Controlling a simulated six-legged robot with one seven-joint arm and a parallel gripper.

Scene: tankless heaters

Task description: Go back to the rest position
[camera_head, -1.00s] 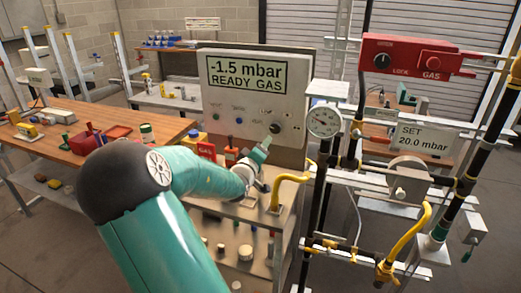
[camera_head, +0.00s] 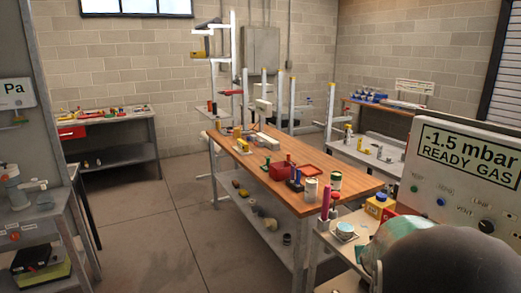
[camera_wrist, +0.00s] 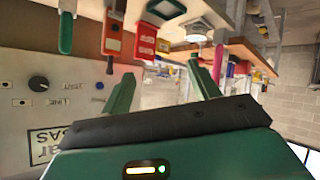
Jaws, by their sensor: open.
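My gripper (camera_wrist: 163,86) shows in the wrist view with its two green fingers spread apart and nothing between them. The wrist picture is upside down. The control panel (camera_wrist: 62,72) with a black knob is at the left there, beside my gripper. In the head view the panel (camera_head: 456,202) is at the right edge and reads -1.5 mbar, READY GAS. My teal and black arm fills the lower right corner of the head view. My gripper itself is hidden or out of frame there.
A wooden-topped workbench (camera_head: 345,192) with a red box (camera_head: 281,172) and several small items stands in the middle. A small stand with a pink bottle (camera_head: 325,202) is close to my arm. Another bench (camera_head: 112,148) is at the back left. The floor (camera_head: 150,225) at left centre is clear.

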